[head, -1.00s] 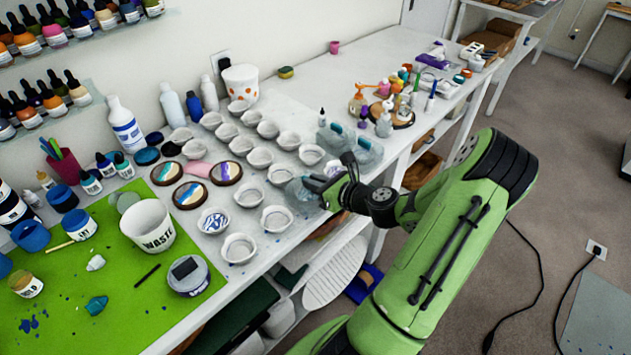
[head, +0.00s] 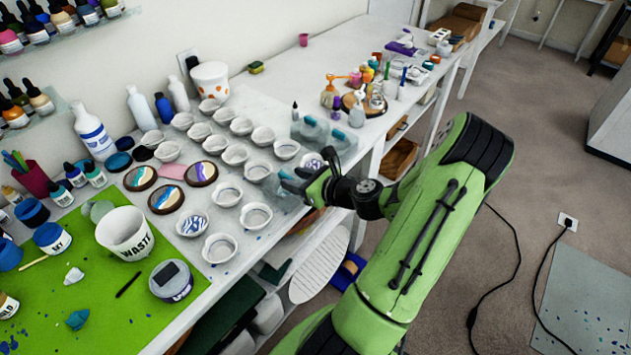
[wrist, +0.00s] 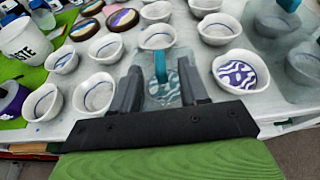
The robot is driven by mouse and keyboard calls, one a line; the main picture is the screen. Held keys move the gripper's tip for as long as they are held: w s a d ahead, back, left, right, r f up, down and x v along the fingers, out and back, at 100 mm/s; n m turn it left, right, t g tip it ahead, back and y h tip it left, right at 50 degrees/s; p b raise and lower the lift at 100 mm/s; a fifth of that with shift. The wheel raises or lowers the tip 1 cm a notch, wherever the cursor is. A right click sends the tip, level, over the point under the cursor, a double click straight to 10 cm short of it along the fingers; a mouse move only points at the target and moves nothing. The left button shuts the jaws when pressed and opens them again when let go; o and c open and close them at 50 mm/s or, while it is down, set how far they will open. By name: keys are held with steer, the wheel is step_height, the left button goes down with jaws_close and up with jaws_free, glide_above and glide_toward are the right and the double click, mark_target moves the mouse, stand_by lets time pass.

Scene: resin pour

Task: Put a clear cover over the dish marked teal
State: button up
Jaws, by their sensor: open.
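A clear cover with a teal handle (wrist: 161,68) stands between my two fingers in the wrist view. My gripper (wrist: 160,90) is open around it, with a finger on each side; I cannot tell whether they touch it. In the head view my gripper (head: 296,182) is at the front edge of the table, beside the pale dishes. Two more clear covers with teal handles, one (head: 313,130) left of the other (head: 342,140), stand behind it. I see no clear teal mark on any dish. Several dishes have bluish rings inside, such as one near the front (head: 219,248).
A dish with a purple-white swirl (wrist: 240,70) sits right of my gripper. A blue-white swirled dish (head: 192,224) and the waste cup (head: 125,235) are to the left. Rows of dishes crowd the table behind. The back of the table (head: 335,50) has free room.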

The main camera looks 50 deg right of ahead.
steer(key=p+v, duration=0.2)
steer(key=v, duration=1.2)
